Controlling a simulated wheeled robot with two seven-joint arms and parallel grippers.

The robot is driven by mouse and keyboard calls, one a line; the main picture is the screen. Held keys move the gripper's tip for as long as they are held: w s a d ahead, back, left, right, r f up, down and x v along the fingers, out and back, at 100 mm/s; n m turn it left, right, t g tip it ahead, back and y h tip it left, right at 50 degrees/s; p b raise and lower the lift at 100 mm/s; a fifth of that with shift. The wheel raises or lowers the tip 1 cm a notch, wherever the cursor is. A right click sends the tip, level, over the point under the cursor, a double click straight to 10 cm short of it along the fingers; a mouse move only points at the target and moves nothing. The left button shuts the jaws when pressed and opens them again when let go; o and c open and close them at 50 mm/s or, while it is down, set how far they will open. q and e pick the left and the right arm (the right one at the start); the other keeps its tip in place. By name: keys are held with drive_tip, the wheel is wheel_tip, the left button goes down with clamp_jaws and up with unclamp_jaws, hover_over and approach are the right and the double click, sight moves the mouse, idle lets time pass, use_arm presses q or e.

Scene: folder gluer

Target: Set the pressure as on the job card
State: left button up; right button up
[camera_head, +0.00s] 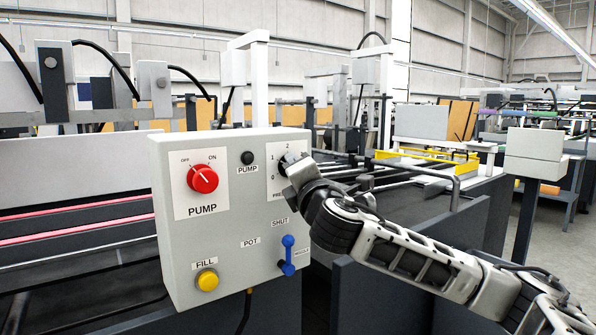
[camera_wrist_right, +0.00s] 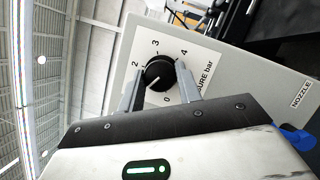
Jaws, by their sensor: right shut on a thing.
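The black pressure knob (camera_wrist_right: 160,73) sits on a white dial plate marked "URE bar" (camera_wrist_right: 205,72) in the right wrist view. My right gripper (camera_wrist_right: 158,80) is shut on the knob, one finger on each side. The numbers 0, 2, 3 and 4 show around it. The knob's white line points to the lower left, between 0 and 2; the left finger covers the mark there. In the head view, my right gripper (camera_head: 297,172) hides most of the dial at the upper right of the grey control box (camera_head: 230,240). My left gripper and a job card are not in view.
The box also bears a red pump switch (camera_head: 203,178), a black pump button (camera_head: 247,157), a yellow fill button (camera_head: 207,280) and a blue lever (camera_head: 288,255) below my right gripper. A dark panel (camera_head: 385,300) stands below my right arm.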

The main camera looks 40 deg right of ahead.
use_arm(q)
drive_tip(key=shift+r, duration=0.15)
use_arm(e)
drive_tip(key=o, duration=1)
drive_tip(key=shift+c, duration=0.2)
use_arm(q)
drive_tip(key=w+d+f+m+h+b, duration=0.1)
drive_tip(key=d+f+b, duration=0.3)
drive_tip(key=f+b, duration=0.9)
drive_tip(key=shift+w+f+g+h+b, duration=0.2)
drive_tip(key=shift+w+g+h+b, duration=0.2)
drive_tip(key=shift+b, duration=0.95)
use_arm(e)
drive_tip(key=v, duration=1.6)
